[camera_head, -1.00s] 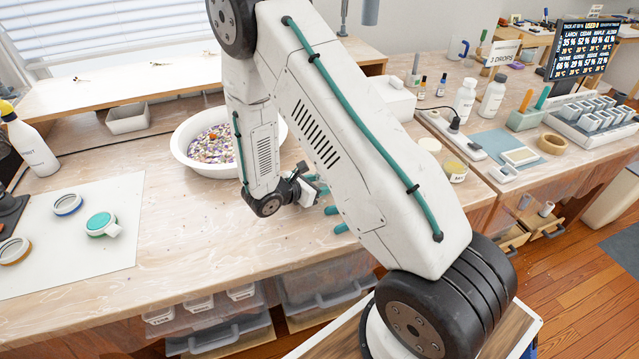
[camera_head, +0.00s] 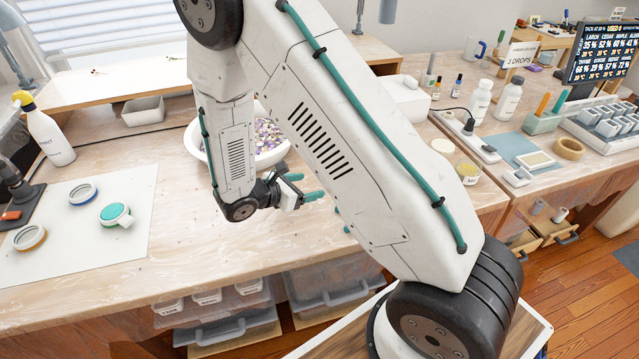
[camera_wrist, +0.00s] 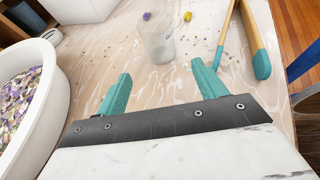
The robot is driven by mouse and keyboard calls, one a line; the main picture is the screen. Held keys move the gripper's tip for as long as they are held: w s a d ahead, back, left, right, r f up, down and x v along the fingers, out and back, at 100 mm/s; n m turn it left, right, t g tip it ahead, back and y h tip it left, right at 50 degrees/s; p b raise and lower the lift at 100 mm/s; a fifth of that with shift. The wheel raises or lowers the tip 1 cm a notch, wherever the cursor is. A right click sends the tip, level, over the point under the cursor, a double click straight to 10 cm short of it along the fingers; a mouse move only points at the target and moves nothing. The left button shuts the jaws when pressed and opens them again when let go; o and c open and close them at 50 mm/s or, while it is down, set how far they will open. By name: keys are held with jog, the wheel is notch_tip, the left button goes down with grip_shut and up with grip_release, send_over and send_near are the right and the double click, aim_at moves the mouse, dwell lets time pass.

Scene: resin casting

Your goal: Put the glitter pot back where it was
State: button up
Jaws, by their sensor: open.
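My gripper (camera_head: 303,187) is open and empty above the bench, just in front of the white bowl, with its teal fingers pointing right. In the wrist view my gripper (camera_wrist: 160,70) has its two fingers spread, with a frosted clear cup (camera_wrist: 157,42) standing beyond them, apart from them. A small jar with a yellowish label (camera_head: 468,173) stands on the bench right of my arm and may be the glitter pot; its contents are too small to tell. My arm hides the part of the bench between my gripper and that jar.
The white bowl (camera_head: 191,140) of colourful bits is close behind my gripper; its rim shows left in the wrist view (camera_wrist: 52,75). Teal-tipped wooden tools (camera_wrist: 262,62) lie at the right there. A pale mat (camera_head: 70,245) with several rings is at left; clear bench lies between.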

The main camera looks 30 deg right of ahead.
jog(key=shift+v, duration=0.85)
jog(key=s+d+r+m+g+y, duration=0.1)
jog(key=s+r+m+g+y, duration=0.1)
jog(key=s+r+m, duration=0.5)
jog(key=s+d+r+m+g+y, duration=0.2)
jog(key=s+r+m+y, duration=0.15)
jog(key=r, duration=0.75)
jog(key=s+a+r+m+t+y, duration=0.2)
jog(key=s+a+r+m+y, duration=0.1)
jog(key=s, duration=0.5)
jog(key=s+a+r+m+t+y, duration=0.1)
jog(key=s+a+r+m+y, duration=0.2)
jog(key=s+r+m+y, duration=0.2)
notch_tip(320, 180, up, 2)
jog(key=s+m, duration=0.1)
jog(key=s, duration=0.1)
jog(key=shift+s+a+t, duration=0.3)
jog(key=shift+s+t, duration=0.1)
jog(key=shift+r, duration=0.1)
